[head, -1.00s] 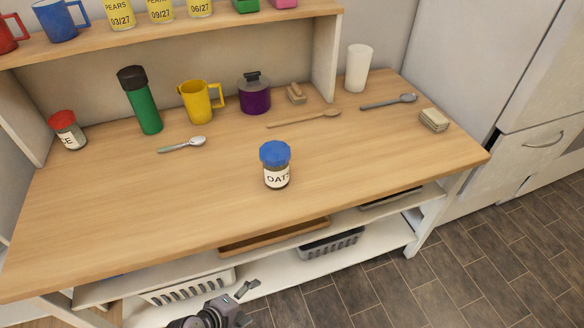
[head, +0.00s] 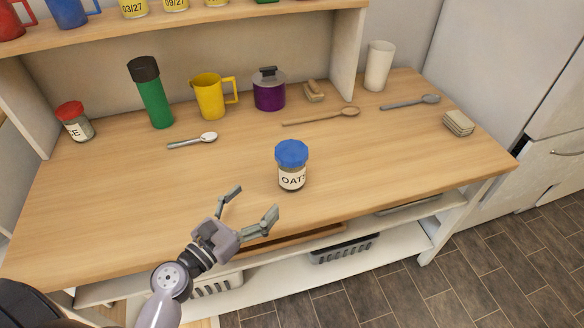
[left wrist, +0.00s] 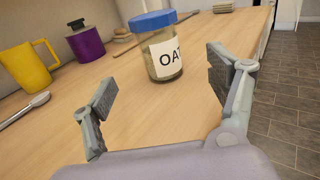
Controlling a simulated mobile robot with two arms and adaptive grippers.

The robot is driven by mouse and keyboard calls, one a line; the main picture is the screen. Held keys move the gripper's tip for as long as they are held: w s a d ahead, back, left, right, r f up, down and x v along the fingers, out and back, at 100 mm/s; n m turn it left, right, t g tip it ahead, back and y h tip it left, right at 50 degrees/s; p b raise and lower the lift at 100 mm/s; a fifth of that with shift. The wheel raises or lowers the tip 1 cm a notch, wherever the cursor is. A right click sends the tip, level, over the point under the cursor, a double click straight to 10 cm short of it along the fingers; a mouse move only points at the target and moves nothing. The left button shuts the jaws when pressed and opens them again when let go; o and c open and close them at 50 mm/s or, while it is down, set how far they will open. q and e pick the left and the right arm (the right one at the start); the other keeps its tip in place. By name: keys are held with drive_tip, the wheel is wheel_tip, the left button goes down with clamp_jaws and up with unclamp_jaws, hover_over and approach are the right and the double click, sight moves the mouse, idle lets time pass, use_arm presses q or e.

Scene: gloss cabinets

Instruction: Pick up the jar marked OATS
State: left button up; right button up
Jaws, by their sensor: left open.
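The jar marked OATS (head: 292,168) stands upright on the wooden counter, with a blue lid and a white label. It also shows in the left wrist view (left wrist: 160,50), ahead of the fingers and somewhat nearer the right one. My left gripper (head: 252,203) is open and empty, to the lower left of the jar near the counter's front edge. In the left wrist view the fingers of my left gripper (left wrist: 160,90) are wide apart, and the jar is beyond them, not touched. My right gripper is not in view.
On the counter (head: 120,215) stand a red-lidded jar (head: 75,122), a green bottle (head: 152,95), a yellow mug (head: 209,97) and a purple pot (head: 269,90). A metal spoon (head: 192,141) and a wooden spoon (head: 320,117) lie behind the OATS jar. The counter around the jar is clear.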

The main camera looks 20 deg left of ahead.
sight(285, 172)
use_arm(q)
drive_tip(key=p+x, duration=0.1)
drive_tip(key=x, duration=0.8)
drive_tip(key=shift+w+d, duration=0.1)
drive_tip(key=shift+w, duration=0.25)
drive_tip(key=x, duration=0.3)
drive_tip(key=b+x, duration=0.1)
drive_tip(key=x, duration=0.1)
drive_tip(key=shift+w+f, duration=0.35)
drive_tip(key=shift+w, duration=0.05)
drive_tip(key=shift+r, duration=0.1)
drive_tip(key=shift+c, duration=0.5)
drive_tip(key=c, duration=1.4)
